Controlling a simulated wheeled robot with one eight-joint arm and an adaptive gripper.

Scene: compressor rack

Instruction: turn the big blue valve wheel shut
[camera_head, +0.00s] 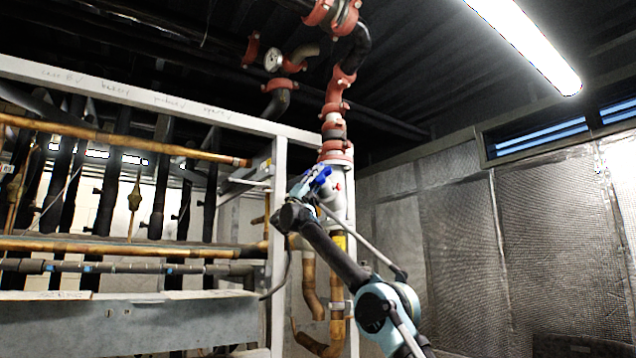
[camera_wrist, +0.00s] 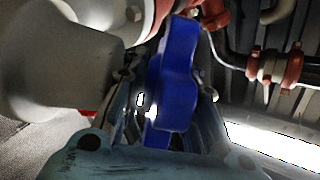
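The big blue valve wheel (camera_head: 320,181) is on the front of a white valve body (camera_head: 338,196) in the vertical pipe run, right of the white frame post. In the wrist view the blue wheel (camera_wrist: 180,75) is seen close and edge-on, beside the pale valve body (camera_wrist: 62,68). My gripper (camera_head: 308,186) is at the wheel, and its tips partly overlap the wheel in the head view. In the wrist view my gripper (camera_wrist: 165,95) has the rim between its spread fingers. A gap shows between the left finger and the blue rim. Contact on the right side is unclear.
Red-coupled pipe (camera_head: 334,110) rises above the valve. A white steel frame post (camera_head: 278,230) stands close to the left, with copper pipes (camera_head: 120,138) behind it. The space before the mesh-covered wall (camera_head: 455,230) at right looks clear.

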